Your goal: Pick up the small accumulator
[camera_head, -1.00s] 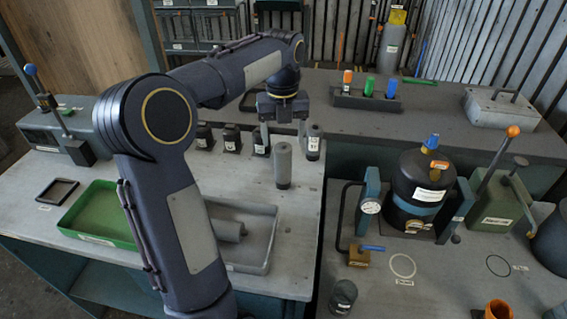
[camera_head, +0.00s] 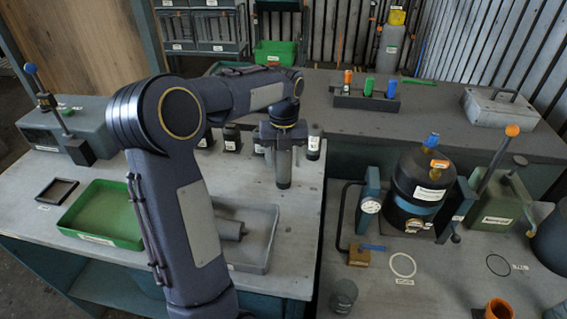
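A plain grey cylinder (camera_head: 284,178), which I take for the small accumulator, stands upright on the left workbench near its right edge. My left gripper (camera_head: 284,158) points down over it, with one finger on each side of its upper part. The fingers look apart from each other, with the cylinder between them; I see no clear grip on it. The gripper's body hides the cylinder's top. Another grey cylinder (camera_head: 230,230) lies in the grey tray (camera_head: 262,262), partly behind my arm. My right gripper is not in view.
A green tray (camera_head: 85,228) lies at the left. The right bench holds a black vessel (camera_head: 421,180) in a clamp, with a lever beside it.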

